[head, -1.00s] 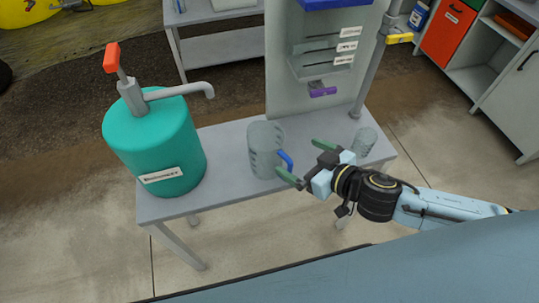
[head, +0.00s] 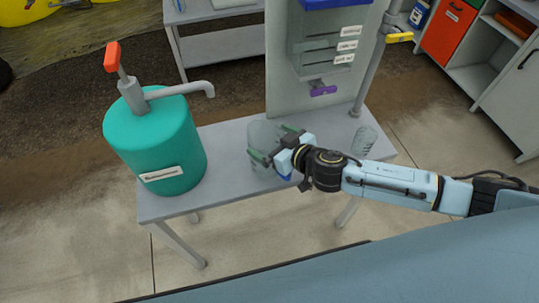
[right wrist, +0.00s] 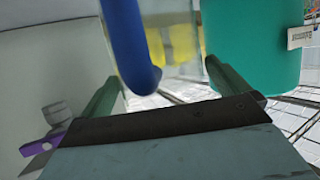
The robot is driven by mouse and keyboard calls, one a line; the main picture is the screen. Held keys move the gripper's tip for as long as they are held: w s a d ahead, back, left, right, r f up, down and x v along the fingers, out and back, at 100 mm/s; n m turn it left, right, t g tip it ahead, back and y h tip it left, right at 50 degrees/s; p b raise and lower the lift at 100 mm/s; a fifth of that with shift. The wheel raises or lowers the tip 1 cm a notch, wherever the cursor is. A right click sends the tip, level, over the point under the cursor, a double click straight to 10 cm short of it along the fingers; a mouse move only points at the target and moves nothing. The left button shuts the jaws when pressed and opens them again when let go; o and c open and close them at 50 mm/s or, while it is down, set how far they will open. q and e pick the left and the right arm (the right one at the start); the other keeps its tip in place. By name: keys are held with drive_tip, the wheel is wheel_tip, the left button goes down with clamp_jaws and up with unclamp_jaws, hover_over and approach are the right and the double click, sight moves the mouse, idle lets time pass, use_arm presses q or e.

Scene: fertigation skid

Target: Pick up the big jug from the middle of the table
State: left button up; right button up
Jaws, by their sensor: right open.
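The big jug (head: 259,133) is clear, with a blue handle (head: 285,177), and stands upright in the middle of the grey table (head: 228,188). My right gripper (head: 275,146) is open at the jug, its green fingers partly covering it. In the right wrist view the blue handle (right wrist: 133,50) hangs large between the open fingers (right wrist: 160,85), with the clear jug wall (right wrist: 172,42) behind it. I cannot tell whether the fingers touch the jug. My left gripper is not in view.
A teal drum (head: 155,145) with a red-topped pump stands at the table's left. A smaller clear cup (head: 363,141) stands at the right, behind my right arm. An upright panel (head: 290,85) with a tank, a purple valve (head: 323,90) and a pipe (head: 372,75) rises at the back.

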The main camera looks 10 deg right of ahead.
drive_tip(key=c, duration=1)
